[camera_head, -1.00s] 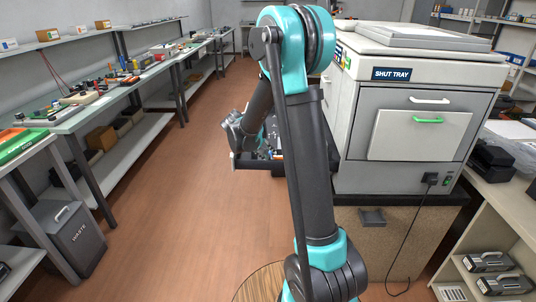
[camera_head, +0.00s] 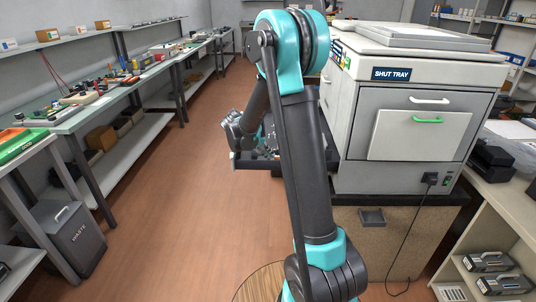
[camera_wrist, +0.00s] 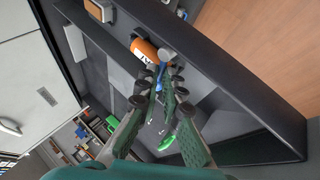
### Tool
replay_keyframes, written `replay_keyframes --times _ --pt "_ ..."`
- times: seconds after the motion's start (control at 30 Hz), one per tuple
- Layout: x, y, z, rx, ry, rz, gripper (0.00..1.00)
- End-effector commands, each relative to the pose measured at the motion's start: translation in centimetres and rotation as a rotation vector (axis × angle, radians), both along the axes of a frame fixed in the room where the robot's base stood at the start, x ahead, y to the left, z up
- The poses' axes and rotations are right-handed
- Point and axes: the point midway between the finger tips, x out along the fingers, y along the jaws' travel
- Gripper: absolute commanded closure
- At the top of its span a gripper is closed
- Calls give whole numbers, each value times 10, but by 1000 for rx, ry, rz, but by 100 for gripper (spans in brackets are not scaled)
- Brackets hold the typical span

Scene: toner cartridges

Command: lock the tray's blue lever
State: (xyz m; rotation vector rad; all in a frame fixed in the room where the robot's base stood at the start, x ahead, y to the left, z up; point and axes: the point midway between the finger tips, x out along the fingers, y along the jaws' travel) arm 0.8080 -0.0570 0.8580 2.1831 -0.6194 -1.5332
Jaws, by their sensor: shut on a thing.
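The tray (camera_wrist: 262,88) is a dark frame that fills much of the wrist view. In the head view, its dark edge (camera_head: 243,163) shows left of the printer, partly behind my arm. The blue lever (camera_wrist: 161,72) shows as a small blue piece between my fingertips, beside an orange cylinder (camera_wrist: 144,50) with partly hidden lettering and a pale round knob (camera_wrist: 167,54). My gripper (camera_wrist: 159,84) has its fingers closed around the lever; they hide most of it. In the head view, the arm hides the fingertips and the lever.
The large grey printer (camera_head: 415,120), labelled SHUT TRAY, stands right of my arm. A green handle (camera_wrist: 166,143) shows below the fingers in the wrist view. A waste bin (camera_head: 75,235) and long bench (camera_head: 60,120) stand left. The brown floor (camera_head: 180,220) between is clear.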

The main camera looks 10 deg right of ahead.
Motion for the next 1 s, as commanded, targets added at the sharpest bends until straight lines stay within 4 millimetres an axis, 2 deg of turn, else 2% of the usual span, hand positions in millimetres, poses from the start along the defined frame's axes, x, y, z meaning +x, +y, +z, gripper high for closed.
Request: replay_keyframes --times 0.2,0.43,0.5,0.63,1.0 --pt "1 -2 0 0 0 -115 100" --pt "0 -2 0 1 0 -117 100" --pt "1 -2 0 1 1 -116 87" --pt "1 -3 0 1 1 -116 72" --pt "1 -2 0 1 0 -96 72"
